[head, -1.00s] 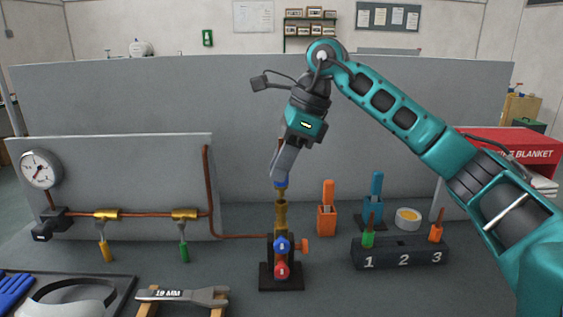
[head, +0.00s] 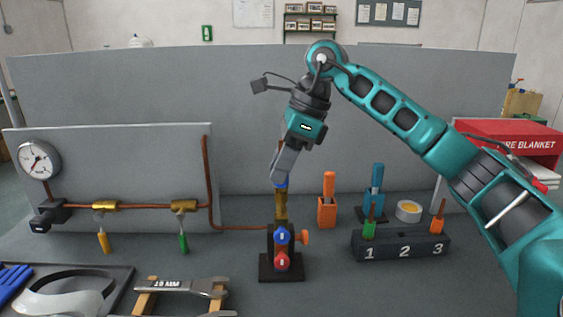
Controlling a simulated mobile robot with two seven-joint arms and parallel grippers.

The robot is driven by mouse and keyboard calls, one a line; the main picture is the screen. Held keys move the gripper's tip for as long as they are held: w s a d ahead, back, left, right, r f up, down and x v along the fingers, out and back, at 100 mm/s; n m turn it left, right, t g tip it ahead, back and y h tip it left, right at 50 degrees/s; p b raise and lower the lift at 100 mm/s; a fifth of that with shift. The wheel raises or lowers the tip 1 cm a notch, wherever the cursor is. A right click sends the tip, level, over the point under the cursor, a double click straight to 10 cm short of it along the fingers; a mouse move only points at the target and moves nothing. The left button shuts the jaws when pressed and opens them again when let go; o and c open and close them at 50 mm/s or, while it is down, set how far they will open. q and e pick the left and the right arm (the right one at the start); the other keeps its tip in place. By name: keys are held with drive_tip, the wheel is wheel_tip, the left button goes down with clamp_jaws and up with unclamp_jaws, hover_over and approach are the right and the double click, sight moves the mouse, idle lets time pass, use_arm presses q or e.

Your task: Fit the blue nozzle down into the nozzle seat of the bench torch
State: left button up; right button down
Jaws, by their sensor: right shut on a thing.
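My right gripper (head: 281,177) comes down from above, fingers pointing down, and is shut on the blue nozzle (head: 281,185). The nozzle is nearly upright, in line with the bench torch (head: 282,266). The brass nozzle seat (head: 281,208) is the top of the torch. The nozzle's lower end appears to meet the seat with no clear gap; I cannot tell how deep it sits. My left gripper is out of view.
An orange holder (head: 327,211), a blue holder (head: 374,201) and a numbered black block (head: 398,246) stand right of the torch. A copper pipe (head: 208,185) runs close on the left. A 19 mm spanner (head: 180,287) lies on a wooden rest in front.

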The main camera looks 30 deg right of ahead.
drive_tip(key=shift+f, duration=0.35)
drive_tip(key=c, duration=0.9)
unclamp_jaws()
drive_tip(key=shift+o, duration=0.2)
drive_tip(key=shift+r, duration=0.1)
drive_tip(key=p+v, duration=0.1)
drive_tip(key=v, duration=1.1)
drive_tip(key=shift+r, duration=0.35)
drive_tip(key=shift+s+d, duration=0.1)
drive_tip(key=shift+s, duration=0.05)
